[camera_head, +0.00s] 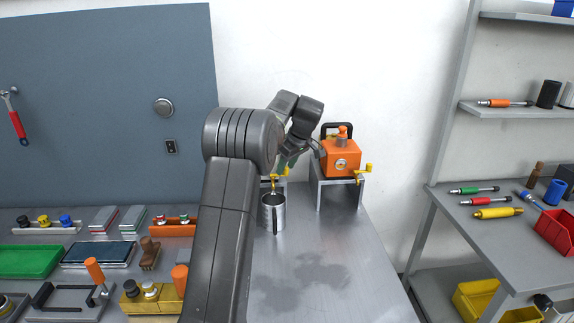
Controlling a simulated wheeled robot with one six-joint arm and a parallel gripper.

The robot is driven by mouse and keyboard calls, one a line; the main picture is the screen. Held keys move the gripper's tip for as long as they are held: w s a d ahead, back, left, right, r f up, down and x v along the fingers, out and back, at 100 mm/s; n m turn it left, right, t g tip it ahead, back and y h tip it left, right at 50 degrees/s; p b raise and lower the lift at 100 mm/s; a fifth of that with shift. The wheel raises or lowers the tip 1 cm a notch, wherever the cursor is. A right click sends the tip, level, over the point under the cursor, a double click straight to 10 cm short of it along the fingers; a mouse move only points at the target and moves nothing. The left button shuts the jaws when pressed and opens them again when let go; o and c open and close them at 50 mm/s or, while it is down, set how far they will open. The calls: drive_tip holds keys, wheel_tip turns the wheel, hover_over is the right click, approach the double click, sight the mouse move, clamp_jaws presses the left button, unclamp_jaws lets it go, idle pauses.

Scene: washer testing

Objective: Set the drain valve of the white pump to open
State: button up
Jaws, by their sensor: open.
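No white pump body is clearly visible; my arm covers the spot above the left metal stand (279,182). A yellow drain valve (273,182) shows there, below my wrist, and its exact handle position is too small to tell. A steel mug (273,213) stands on the bench under this valve. My gripper (285,165) is just above and right of the valve, partly hidden by my own arm links. It is open, and I cannot tell whether it touches anything.
An orange pump (341,158) with a yellow valve (364,173) sits on a second stand (339,193) close on the right. The bench (335,255) is clear in front of it. Tools and trays crowd the left. A side table (480,226) stands at right.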

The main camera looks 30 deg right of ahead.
clamp_jaws()
drive_tip(key=shift+s, duration=0.1)
drive_tip(key=s+a+m+g+h+b, duration=0.1)
drive_tip(key=a+m+h, duration=0.4)
drive_tip(key=m, duration=1.2)
drive_tip(key=shift+a+m+g+h+b, duration=0.35)
drive_tip(key=shift+a+g+b, duration=0.2)
drive_tip(key=shift+a+g, duration=0.3)
drive_tip(key=shift+d+m, duration=0.1)
drive_tip(key=shift+m, duration=0.15)
